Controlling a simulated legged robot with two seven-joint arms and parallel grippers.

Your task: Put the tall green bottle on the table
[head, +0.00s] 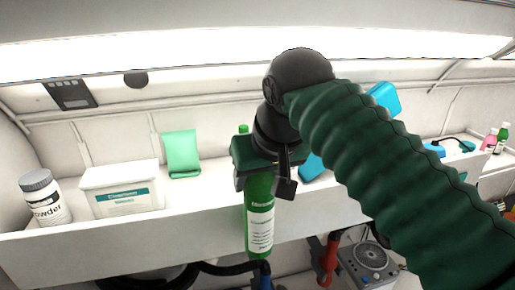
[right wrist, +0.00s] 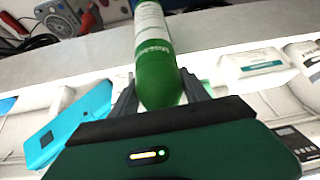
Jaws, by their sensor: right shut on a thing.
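My right gripper (head: 265,165) is shut on the tall green bottle (head: 259,222), which has a white label. It holds the bottle roughly upright in front of the white shelf. In the right wrist view the bottle (right wrist: 157,75) sits between the two fingers (right wrist: 160,92), and its far part runs out at the top of the picture. My left gripper is not in view. I cannot make out a table in either view.
The white shelf (head: 110,244) holds a powder jar (head: 45,198), a white box (head: 122,190), a green packet (head: 182,153) and blue items. Small bottles (head: 502,137) stand at far right. Below are a grey device (head: 368,262), a red-handled tool (head: 329,262) and black hoses.

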